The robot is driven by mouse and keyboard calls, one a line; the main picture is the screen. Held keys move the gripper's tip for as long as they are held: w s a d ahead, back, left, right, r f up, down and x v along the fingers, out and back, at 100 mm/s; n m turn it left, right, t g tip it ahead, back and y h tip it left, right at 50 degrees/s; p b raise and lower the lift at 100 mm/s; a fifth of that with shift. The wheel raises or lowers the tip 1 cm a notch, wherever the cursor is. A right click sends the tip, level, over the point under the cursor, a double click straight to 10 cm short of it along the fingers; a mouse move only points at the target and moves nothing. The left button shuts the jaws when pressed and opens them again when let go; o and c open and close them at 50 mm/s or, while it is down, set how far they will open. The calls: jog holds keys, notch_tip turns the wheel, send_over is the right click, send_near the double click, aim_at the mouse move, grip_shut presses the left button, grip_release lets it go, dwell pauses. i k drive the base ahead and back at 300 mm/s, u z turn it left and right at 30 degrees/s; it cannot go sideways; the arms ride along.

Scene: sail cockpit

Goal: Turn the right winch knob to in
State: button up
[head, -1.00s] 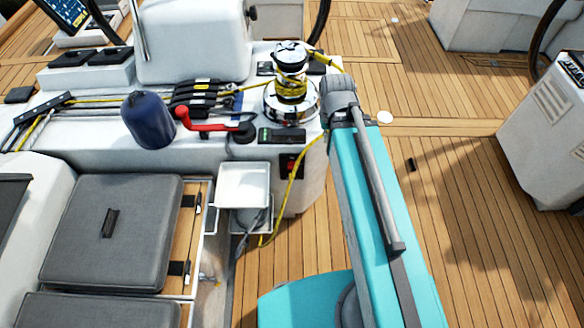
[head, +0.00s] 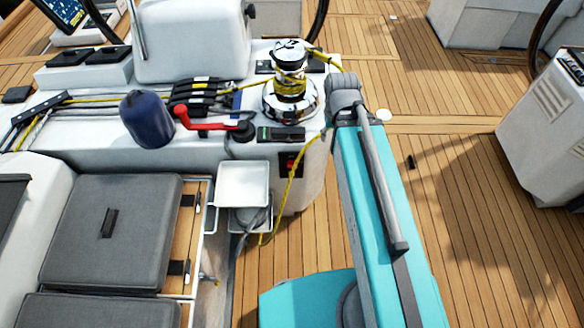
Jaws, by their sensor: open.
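A chrome winch (head: 291,97) with yellow rope wound on its drum stands on the white cockpit console. A small dark panel with a red switch or knob (head: 290,162) is on the console's side face below the winch. It is too small to read its setting or labels, and I cannot tell whether it is the right winch knob. A flat dark panel with a small green display (head: 281,133) lies in front of the winch. My teal arm reaches up to a grey joint just right of the winch. My gripper is not visible, hidden beyond that joint.
A red-handled lever (head: 212,124) and a blue cylindrical cover (head: 147,120) stand left of the winch. A white tray (head: 243,184) juts out below. Yellow rope (head: 293,190) hangs down the console's side.

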aim_at(290, 163)
jog(key=k, duration=1.55)
jog(key=z, duration=0.6)
jog(key=i, duration=0.95)
